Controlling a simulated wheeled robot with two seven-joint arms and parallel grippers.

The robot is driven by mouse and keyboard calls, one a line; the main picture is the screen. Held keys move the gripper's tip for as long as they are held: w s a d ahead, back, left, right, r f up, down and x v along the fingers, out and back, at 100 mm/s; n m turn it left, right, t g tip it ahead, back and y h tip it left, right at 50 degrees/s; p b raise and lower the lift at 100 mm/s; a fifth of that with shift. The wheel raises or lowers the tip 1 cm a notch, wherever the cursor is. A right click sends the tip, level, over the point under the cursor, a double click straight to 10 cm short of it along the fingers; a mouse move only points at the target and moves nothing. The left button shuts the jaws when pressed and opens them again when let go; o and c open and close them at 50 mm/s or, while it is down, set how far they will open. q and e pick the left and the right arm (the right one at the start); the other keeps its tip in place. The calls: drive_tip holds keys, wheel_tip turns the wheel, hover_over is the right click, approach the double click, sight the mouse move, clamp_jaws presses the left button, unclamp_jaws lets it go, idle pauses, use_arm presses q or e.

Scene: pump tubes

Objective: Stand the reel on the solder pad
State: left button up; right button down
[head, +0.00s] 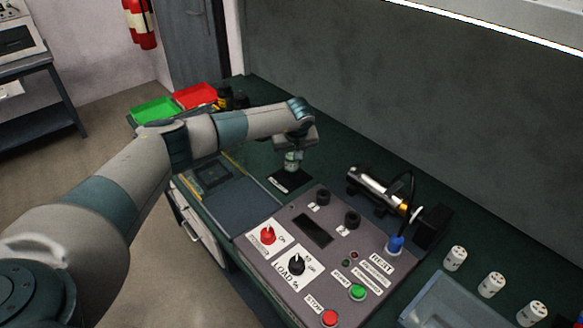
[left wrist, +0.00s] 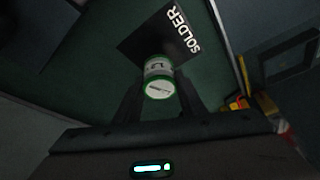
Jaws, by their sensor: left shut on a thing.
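The reel (head: 291,162) is a small white and green cylinder. In the left wrist view the reel (left wrist: 158,80) sits between the two dark fingers. My left gripper (head: 292,152) points down and is shut on it. The solder pad (head: 289,181) is a black square with white lettering on the bench. In the left wrist view the pad (left wrist: 150,35) shows its word SOLDER. The reel is upright over the pad's back part in the head view; I cannot tell whether its base touches the pad. My right gripper is not in view.
A grey control panel (head: 318,262) with knobs and buttons stands in front of the pad. A cylindrical device (head: 378,188) lies to the right. Several white cylinders (head: 491,284) stand at lower right. Green (head: 155,111) and red (head: 195,96) trays are at the far left.

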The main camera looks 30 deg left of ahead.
sight(291, 167)
use_arm(q)
wheel_tip(291, 167, down, 3)
drive_tip(key=shift+r+b, duration=0.15)
drive_tip(key=shift+b, duration=0.5)
drive_tip(key=shift+f, duration=0.7)
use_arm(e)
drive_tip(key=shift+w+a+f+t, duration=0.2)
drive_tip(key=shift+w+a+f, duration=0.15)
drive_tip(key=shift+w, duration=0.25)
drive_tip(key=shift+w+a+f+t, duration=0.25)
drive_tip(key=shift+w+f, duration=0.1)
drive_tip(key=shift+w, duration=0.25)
use_arm(q)
drive_tip(key=shift+b, duration=0.3)
drive_tip(key=o, duration=1.2)
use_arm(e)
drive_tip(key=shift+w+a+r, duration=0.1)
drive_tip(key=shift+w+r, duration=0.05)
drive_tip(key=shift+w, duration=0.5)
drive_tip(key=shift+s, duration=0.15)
